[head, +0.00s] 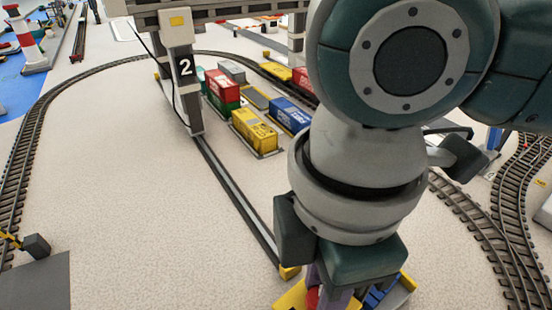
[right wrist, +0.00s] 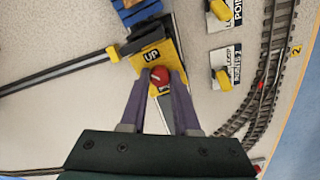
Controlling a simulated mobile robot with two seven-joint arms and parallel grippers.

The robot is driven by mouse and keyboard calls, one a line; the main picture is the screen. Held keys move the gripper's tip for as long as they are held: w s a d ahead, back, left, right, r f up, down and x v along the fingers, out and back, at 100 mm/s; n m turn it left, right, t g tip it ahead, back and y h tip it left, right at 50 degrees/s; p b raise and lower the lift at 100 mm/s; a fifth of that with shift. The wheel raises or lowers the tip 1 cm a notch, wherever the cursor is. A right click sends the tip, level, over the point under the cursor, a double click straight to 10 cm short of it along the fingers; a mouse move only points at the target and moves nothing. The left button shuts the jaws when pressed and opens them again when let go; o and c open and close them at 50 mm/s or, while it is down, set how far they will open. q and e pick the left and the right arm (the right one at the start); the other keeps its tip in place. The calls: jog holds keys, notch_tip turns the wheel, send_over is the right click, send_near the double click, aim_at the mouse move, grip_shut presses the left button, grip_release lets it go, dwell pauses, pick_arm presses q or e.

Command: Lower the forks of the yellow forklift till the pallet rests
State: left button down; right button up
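The yellow forklift (right wrist: 170,55) shows in the right wrist view, with an "UP" label, part of a second label, and a red knob (right wrist: 160,76) on top. My right gripper (right wrist: 160,74) reaches down over it, its purple fingertips on both sides of the knob with no clear gap. Dark grey parts (right wrist: 142,36) stand at its far end, with a blue slatted pallet (right wrist: 136,10) beyond, cut by the frame edge. The pallet's height above the floor cannot be told. In the head view my right arm hides most of the forklift (head: 291,296); the pallet (head: 388,296) shows partly.
A crane leg marked 2 (head: 186,68) stands on a straight floor rail (head: 232,190) running towards the forklift. Containers (head: 254,130) stand behind. Curved track (head: 500,215) runs at right. In the wrist view, two signs with yellow blocks (right wrist: 221,77) lie right of the forklift.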

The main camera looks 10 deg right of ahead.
grip_shut()
jog(key=shift+r+p, duration=0.15)
jog(key=shift+p, duration=0.2)
jog(key=shift+r+n+p, duration=0.15)
jog(key=shift+n+p, duration=0.85)
jog(key=shift+p, duration=0.15)
jog(key=shift+f+n, duration=0.25)
jog(key=shift+n, duration=0.15)
jog(key=o, duration=0.5)
grip_release()
jog(key=shift+o, duration=0.2)
